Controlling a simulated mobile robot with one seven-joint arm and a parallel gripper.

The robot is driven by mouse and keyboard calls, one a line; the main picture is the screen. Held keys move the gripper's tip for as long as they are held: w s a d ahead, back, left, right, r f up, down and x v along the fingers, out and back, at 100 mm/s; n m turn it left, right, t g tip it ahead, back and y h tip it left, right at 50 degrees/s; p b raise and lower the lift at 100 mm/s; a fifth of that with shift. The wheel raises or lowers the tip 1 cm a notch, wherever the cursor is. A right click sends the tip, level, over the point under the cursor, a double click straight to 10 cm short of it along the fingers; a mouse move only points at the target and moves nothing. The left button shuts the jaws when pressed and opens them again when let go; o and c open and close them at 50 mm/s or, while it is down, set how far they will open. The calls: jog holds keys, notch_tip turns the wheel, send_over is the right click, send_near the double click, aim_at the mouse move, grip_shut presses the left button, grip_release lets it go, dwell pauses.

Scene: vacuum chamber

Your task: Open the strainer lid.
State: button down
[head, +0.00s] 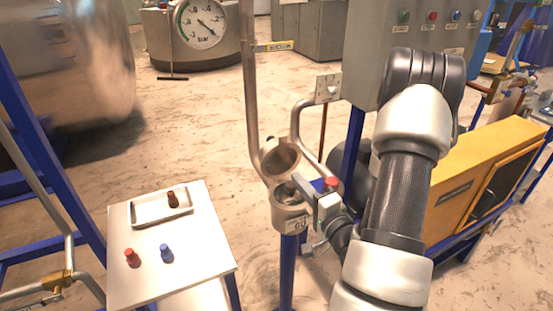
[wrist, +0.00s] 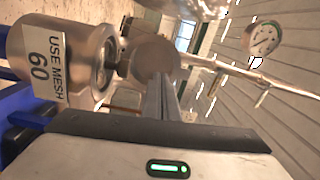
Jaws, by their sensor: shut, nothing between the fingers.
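The metal strainer (head: 289,217) stands on a blue post, with its round mouth uncovered and facing up. Its side label reads "USE MESH 60" in the wrist view (wrist: 85,62). The round strainer lid (head: 280,156) stands raised behind the mouth, tilted up and away from it. In the wrist view the lid (wrist: 155,55) is a dark disc just beyond my fingertips. My gripper (head: 300,184) is shut and empty, at the right side of the mouth, close to the lid. In the wrist view the fingers (wrist: 160,82) overlap the lid's lower edge; I cannot tell whether they touch it.
Pipes rise behind the strainer, and a grey panel with buttons (head: 436,25) stands behind my arm. A small table (head: 200,257) at left holds a tray (head: 148,221) with a dark plug, plus red (head: 132,258) and blue (head: 166,253) pegs. Floor between table and strainer is clear.

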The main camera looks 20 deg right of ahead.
jog(key=m+b, duration=0.1)
jog(key=b, duration=0.3)
jog(key=shift+d+f+t, duration=0.25)
jog(key=shift+f+t, duration=0.15)
jog(key=w+b, duration=0.1)
jog(key=b, duration=0.2)
jog(key=w+b, duration=0.1)
jog(key=b, duration=0.2)
jog(key=w+b, duration=0.2)
jog(key=b, duration=0.1)
jog(key=shift+a+r, duration=0.2)
jog(key=shift+r, duration=0.05)
jog(key=r, duration=0.1)
send_over(280, 173)
jog(key=s, duration=0.1)
jog(key=shift+w+a+r, duration=0.1)
jog(key=shift+w+r, duration=0.2)
jog(key=shift+w, duration=0.2)
jog(key=shift+r, duration=0.1)
